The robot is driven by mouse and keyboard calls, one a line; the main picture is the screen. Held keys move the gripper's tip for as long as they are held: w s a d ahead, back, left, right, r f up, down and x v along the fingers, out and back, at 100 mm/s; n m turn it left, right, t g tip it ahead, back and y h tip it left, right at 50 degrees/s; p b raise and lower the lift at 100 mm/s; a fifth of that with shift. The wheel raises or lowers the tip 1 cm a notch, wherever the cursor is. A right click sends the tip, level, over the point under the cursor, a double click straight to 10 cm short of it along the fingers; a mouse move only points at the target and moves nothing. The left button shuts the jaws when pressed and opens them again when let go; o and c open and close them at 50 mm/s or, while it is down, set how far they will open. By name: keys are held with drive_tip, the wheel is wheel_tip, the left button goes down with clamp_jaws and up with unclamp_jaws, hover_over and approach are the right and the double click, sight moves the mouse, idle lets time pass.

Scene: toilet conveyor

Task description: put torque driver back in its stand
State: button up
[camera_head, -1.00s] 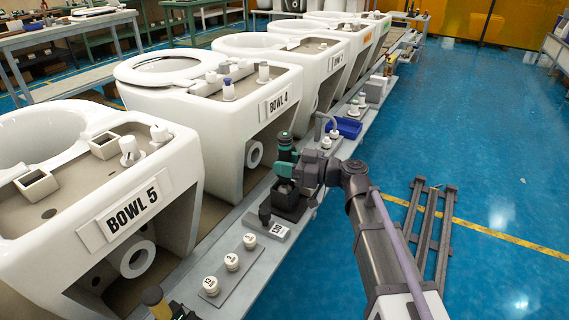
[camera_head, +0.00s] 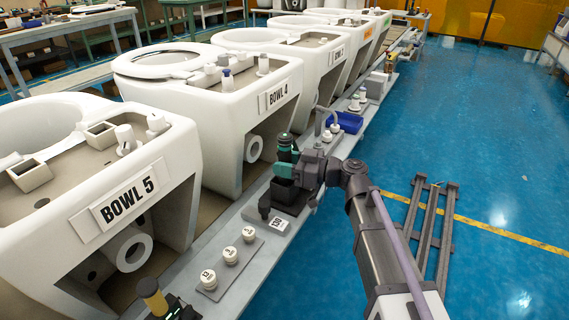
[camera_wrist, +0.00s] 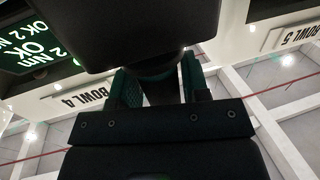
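The torque driver (camera_head: 285,146) is a dark and green upright tool with a rounded top. My gripper (camera_head: 286,170) is around it from the right, just above the black stand (camera_head: 291,197) on the grey ledge. In the wrist view my gripper's green fingers (camera_wrist: 161,84) sit either side of the driver's dark body (camera_wrist: 140,35), which fills the top, and look shut on it. The driver's lower end is hidden by my gripper and the stand, so I cannot tell how deep it sits.
Bowl 5 (camera_head: 180,165) and Bowl 4 (camera_head: 285,75) stand close on the left. A small black knob (camera_head: 265,206), a number plate (camera_head: 280,223) and white caps (camera_head: 230,255) are on the ledge. A blue bin (camera_head: 350,122) is beyond. A green-lit screen (camera_wrist: 35,45) reads OK 2 Nm. Blue floor lies right.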

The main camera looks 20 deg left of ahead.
drive_tip(key=o, duration=0.4)
drive_tip(key=d, duration=1)
drive_tip(key=shift+d, duration=0.4)
